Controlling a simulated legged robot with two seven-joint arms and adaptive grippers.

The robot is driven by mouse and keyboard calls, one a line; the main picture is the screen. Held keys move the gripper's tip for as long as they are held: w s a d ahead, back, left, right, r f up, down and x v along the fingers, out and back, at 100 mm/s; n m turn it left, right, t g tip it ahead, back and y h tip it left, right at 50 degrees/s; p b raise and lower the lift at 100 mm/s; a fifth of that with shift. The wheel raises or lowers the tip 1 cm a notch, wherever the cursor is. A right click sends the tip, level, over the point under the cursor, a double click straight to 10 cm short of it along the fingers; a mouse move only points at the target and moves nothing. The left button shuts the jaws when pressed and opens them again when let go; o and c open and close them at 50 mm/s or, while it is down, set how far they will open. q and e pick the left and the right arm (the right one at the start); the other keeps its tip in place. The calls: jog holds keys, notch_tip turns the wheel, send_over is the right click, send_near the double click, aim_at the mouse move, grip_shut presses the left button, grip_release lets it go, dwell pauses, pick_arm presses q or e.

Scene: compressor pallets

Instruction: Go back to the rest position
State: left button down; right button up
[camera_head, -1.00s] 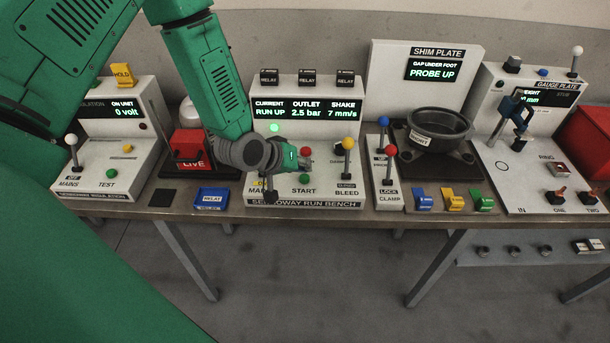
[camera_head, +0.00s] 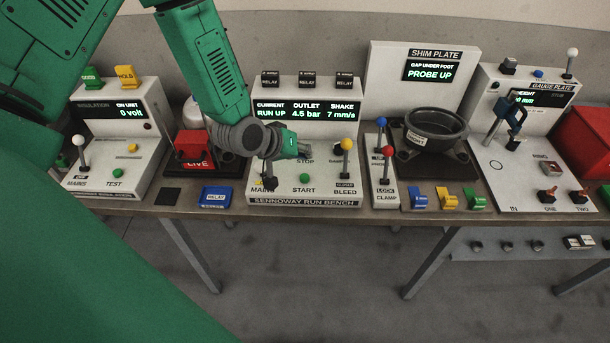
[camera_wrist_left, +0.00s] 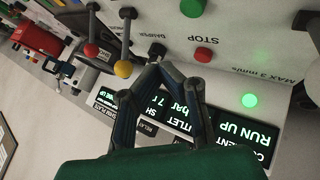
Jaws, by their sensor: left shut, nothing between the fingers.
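My left gripper (camera_head: 305,152) is shut and empty. It hangs in front of the run bench (camera_head: 330,181), its tips over the STOP label, hiding the red STOP button in the head view. In the left wrist view the gripper fingers (camera_wrist_left: 168,66) meet at their tips, and the red STOP button (camera_wrist_left: 203,55) shows apart from them, beside a green button (camera_wrist_left: 192,7). The bench display (camera_head: 306,110) reads RUN UP, 4.5 bar, 7 mm/s. A lit green lamp (camera_wrist_left: 249,100) shows in the wrist view. My right gripper is not in view.
The yellow-knobbed bleed lever (camera_head: 346,145) stands right of the gripper. Blue and red clamp levers (camera_head: 387,152) and a dark round casting (camera_head: 436,132) are farther right. The insulation box (camera_head: 112,150) and red LIVE box (camera_head: 193,150) stand left. A blue relay (camera_head: 215,197) lies on the table.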

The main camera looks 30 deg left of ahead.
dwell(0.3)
pick_arm(q)
jog(key=s+d+f+m+g+y, duration=0.1)
jog(key=s+f+m+g, duration=0.2)
jog(key=s, duration=0.8)
jog(key=s+d+f+m+g+y+b, duration=0.1)
jog(key=s+f+g, duration=0.3)
jog(key=s, duration=0.7)
jog(key=s+d+f+m+g+y, duration=0.1)
jog(key=s+f+g, duration=0.1)
jog(key=s+f, duration=0.65)
notch_tip(320, 180, down, 10)
jog(key=m+b, duration=0.1)
jog(key=b, duration=1.3)
jog(key=shift+w+d+f+t, duration=0.2)
jog(key=shift+w+d+t, duration=0.05)
jog(key=shift+w+t, duration=0.15)
